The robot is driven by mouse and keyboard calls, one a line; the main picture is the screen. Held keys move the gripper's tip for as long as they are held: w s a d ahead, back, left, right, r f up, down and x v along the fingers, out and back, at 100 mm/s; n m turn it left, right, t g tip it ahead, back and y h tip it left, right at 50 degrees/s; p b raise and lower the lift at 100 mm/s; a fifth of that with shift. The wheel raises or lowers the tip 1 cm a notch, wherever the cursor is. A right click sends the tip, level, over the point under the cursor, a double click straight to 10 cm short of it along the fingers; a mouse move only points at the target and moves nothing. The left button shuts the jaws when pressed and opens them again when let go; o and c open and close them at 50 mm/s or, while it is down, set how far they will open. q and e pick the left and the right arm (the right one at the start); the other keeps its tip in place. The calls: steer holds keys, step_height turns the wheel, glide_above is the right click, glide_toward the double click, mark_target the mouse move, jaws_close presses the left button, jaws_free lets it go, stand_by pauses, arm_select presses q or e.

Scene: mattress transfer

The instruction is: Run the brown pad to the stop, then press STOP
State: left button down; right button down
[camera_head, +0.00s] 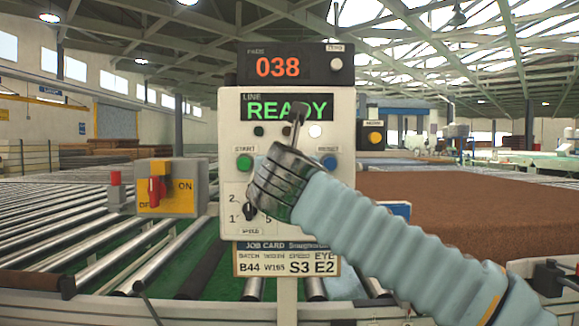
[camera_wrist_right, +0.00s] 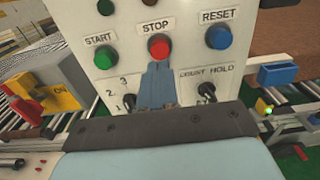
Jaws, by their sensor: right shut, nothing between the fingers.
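My right gripper (camera_head: 298,112) is shut and empty in front of the control panel (camera_head: 228,120). In the right wrist view its closed fingertips (camera_wrist_right: 157,68) are just below the red STOP button (camera_wrist_right: 159,46); I cannot tell whether they touch it. In the head view my arm hides STOP. The green START button (camera_head: 244,163) is left of it and the blue RESET button (camera_head: 329,161) right. The display (camera_head: 270,107) reads READY in green. The brown pad (camera_head: 460,210) lies on the line to the right of the panel. My left gripper is out of view.
A counter (camera_head: 285,66) reads 038. A job card (camera_head: 285,258) shows B44, W165, S3, E2. The speed dial (camera_head: 250,210) is on the lower panel. A yellow switch box (camera_head: 178,188) with a red lever stands left. Empty rollers (camera_head: 60,215) run at left.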

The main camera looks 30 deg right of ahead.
steer(key=v, duration=0.8)
steer(key=shift+b, duration=0.35)
